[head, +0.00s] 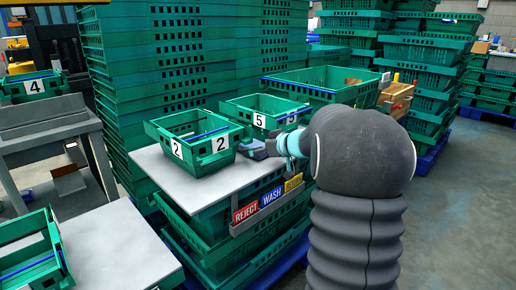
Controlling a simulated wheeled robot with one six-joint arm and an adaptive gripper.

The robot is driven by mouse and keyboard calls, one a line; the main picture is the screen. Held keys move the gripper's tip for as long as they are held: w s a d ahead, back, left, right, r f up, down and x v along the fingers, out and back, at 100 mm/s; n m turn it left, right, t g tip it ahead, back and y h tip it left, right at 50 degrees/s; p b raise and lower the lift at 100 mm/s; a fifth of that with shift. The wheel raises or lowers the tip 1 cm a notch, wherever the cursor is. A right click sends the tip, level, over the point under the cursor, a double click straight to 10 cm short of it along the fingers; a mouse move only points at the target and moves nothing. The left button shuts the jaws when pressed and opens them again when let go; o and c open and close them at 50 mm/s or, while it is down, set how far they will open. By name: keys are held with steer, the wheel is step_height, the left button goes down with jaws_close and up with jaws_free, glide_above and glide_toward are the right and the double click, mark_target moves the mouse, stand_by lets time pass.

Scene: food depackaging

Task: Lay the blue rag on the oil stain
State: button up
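My gripper (256,150) is at the end of my dark, bulky arm, low over the white tabletop, just right of the green crate marked 2. It is small and partly hidden by my arm, so I cannot tell whether its fingers are open or shut. I cannot make out a blue rag for certain; the small blue-grey shapes at the gripper could be part of the gripper itself. I cannot clearly make out an oil stain. My arm hides part of the table and floor.
The green crate marked 2 (173,152) stands on the white tabletop (152,168), with the crate marked 5 (259,121) behind my gripper. REJECT (245,212) and WASH (271,197) labels line the table's front. Tall green crate stacks (180,60) stand behind. Grey floor (455,215) is open at right.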

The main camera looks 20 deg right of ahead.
steer(key=shift+s+r, duration=0.15)
steer(key=shift+r, duration=0.1)
steer(key=p+v, duration=0.1)
steer(key=v, duration=1)
steer(key=shift+s+p, duration=0.3)
